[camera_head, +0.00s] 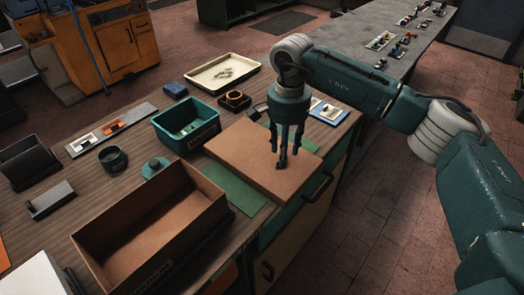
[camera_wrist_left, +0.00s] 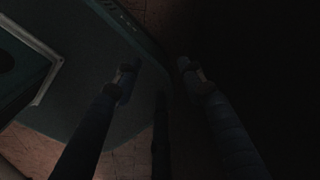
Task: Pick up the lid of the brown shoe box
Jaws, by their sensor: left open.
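The brown shoe box lid (camera_head: 235,147) lies flat like a board over the worktop's right edge, partly on a green mat (camera_head: 236,190). The open, empty brown shoe box (camera_head: 150,232) stands to its lower left. My right gripper (camera_head: 284,150) points down over the lid's right part. Its fingers are apart and I see nothing between them; whether the tips touch the lid is unclear. My left gripper shows only in the left wrist view (camera_wrist_left: 157,70), with fingers apart and empty, in a dark scene away from the lid.
A green bin (camera_head: 170,140) and a cream tray (camera_head: 222,72) stand behind the lid. A dark ring (camera_head: 113,158) and a blue-green knobbed piece (camera_head: 155,168) lie behind the box. Drawers with handles are below the lid; open floor is at the right.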

